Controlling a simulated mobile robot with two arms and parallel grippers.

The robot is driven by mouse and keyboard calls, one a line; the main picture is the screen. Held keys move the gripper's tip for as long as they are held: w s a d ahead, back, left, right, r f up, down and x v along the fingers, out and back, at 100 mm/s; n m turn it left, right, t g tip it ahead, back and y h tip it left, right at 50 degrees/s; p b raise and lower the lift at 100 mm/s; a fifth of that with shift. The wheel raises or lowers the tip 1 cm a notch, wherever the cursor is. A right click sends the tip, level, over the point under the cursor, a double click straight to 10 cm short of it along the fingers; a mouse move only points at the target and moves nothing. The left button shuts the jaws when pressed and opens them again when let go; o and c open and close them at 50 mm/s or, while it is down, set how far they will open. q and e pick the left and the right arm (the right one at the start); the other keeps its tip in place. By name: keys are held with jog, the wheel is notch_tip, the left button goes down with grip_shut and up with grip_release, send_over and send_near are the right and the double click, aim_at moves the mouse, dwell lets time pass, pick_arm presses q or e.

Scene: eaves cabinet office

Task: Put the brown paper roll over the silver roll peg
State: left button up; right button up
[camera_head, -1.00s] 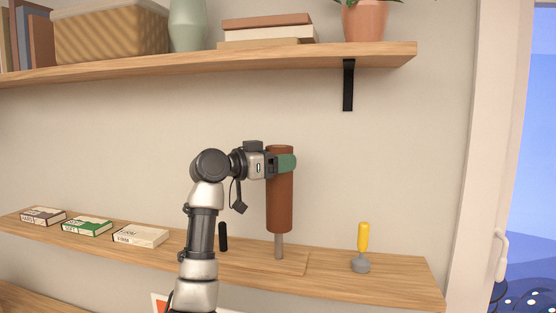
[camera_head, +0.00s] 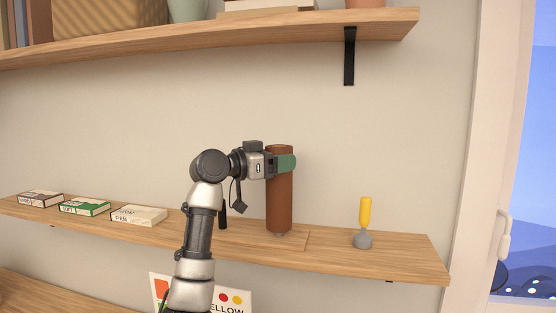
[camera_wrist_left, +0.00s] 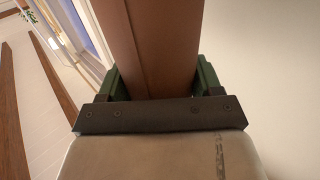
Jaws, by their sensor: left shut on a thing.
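The brown paper roll (camera_head: 279,205) stands upright over the lower shelf in the head view. Only a small grey bit of the silver roll peg (camera_head: 280,235) shows just below the roll's lower end; the rest of the peg is hidden, apparently inside the roll. My left gripper (camera_head: 285,163) is shut around the upper part of the roll, its green fingers on either side. In the left wrist view the roll (camera_wrist_left: 150,45) fills the space between the fingers. My right gripper is not in view.
On the lower shelf (camera_head: 400,262) are a black peg (camera_head: 222,214) left of the roll, a yellow-handled tool (camera_head: 365,212) to the right, and several small boxes (camera_head: 138,215) at the left. An upper shelf (camera_head: 250,38) with a black bracket (camera_head: 349,55) is above.

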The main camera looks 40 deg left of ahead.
pick_arm(q)
jog(key=o, duration=1.3)
jog(key=b+v, duration=0.4)
jog(key=v, duration=0.7)
jog(key=shift+b, duration=0.35)
jog(key=shift+w, duration=0.1)
